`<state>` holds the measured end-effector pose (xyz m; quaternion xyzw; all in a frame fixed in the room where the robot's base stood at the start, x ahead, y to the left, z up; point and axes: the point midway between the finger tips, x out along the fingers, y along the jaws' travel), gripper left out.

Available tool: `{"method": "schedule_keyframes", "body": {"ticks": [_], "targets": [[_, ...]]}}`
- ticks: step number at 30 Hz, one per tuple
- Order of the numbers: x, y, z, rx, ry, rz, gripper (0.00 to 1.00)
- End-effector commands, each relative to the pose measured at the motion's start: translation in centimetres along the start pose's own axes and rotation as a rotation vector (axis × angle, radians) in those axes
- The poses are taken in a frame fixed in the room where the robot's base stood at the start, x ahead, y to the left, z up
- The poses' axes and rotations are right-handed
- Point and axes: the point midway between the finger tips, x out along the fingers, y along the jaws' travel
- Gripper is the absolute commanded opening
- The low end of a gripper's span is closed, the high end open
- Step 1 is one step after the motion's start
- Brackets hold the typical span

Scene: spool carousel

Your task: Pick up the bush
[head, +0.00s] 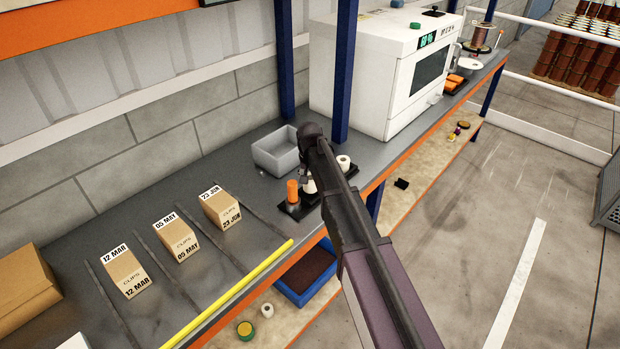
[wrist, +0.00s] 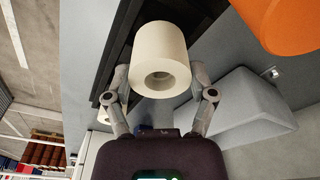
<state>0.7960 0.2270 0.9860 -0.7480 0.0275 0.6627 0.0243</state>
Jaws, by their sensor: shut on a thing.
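A cream-white bush (wrist: 160,48), a short cylinder with a round hole in its end, sits between the two fingers of my gripper (wrist: 160,80) in the wrist view. The fingers are shut on its sides. In the head view my gripper (head: 309,172) is over the black holder (head: 292,209) on the bench, and the held bush (head: 309,186) shows partly below it. I cannot tell whether it is clear of the holder. A second white bush (head: 344,162) stands to the right, and my arm partly covers the holder.
An orange cylinder (head: 292,190) stands close on the left of my gripper. A grey bin (head: 276,152) is behind it, and a blue post (head: 343,75) rises close by. A white oven-like machine (head: 385,70) stands to the right. Dated boxes (head: 176,238) sit to the left.

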Motion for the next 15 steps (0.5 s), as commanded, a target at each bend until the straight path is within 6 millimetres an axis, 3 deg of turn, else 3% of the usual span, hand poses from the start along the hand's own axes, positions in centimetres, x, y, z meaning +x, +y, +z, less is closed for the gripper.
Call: {"method": "schedule_keyframes", "body": {"ticks": [2,15], "targets": [[-1.1,0.2,0.4,0.000,0.000,0.000,0.22],[-2.9,3.1,10.3,-0.001,0.000,0.000,0.22]]}}
